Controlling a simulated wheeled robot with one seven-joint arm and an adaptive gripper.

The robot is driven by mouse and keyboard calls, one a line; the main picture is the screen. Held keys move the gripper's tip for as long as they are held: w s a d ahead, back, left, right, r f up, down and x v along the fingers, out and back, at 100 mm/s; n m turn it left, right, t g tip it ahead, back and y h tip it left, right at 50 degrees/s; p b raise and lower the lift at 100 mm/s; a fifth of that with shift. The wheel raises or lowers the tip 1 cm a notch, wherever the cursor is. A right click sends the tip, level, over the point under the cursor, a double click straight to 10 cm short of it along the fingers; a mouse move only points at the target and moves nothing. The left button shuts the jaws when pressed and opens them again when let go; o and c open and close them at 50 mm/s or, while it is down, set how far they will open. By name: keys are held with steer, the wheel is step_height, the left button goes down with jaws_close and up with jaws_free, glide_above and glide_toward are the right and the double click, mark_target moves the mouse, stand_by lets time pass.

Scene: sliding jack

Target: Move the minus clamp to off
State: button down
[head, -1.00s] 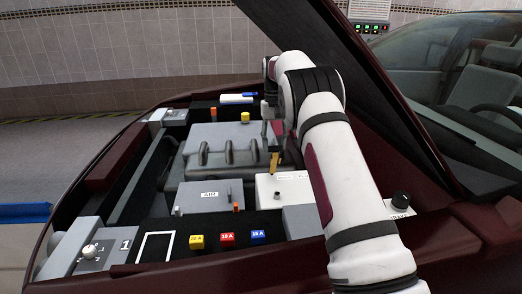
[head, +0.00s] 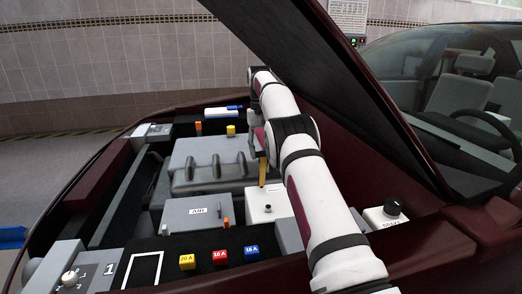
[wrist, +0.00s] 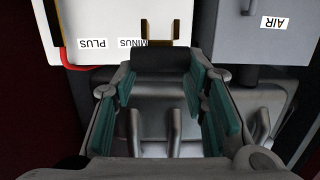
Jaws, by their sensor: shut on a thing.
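The minus clamp, a dark block with brass prongs, shows in the wrist view (wrist: 160,60) between the fingertips of my gripper (wrist: 160,78), which is shut on it. The prongs overlap the edge of the white battery (wrist: 85,22), beside its MINUS label. In the head view the clamp's brass part (head: 263,171) hangs upright above the back of the battery (head: 272,200). Whether it touches the battery I cannot tell. My gripper (head: 258,148) is partly hidden behind my arm there. A red cable lies by the PLUS label.
The grey AIR box (head: 195,213) stands left of the battery. The ribbed engine cover (head: 205,165) lies behind. Yellow, red and blue fuses (head: 220,258) sit in front. The raised hood (head: 350,80) slopes close to the right of my arm.

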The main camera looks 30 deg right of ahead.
steer(key=shift+w+d+f, duration=0.1)
steer(key=shift+w+d, duration=0.05)
steer(key=shift+w, duration=0.1)
stand_by(0.3)
steer(key=c, duration=1)
jaws_free()
steer(key=shift+o, duration=0.2)
steer(key=shift+s, duration=0.2)
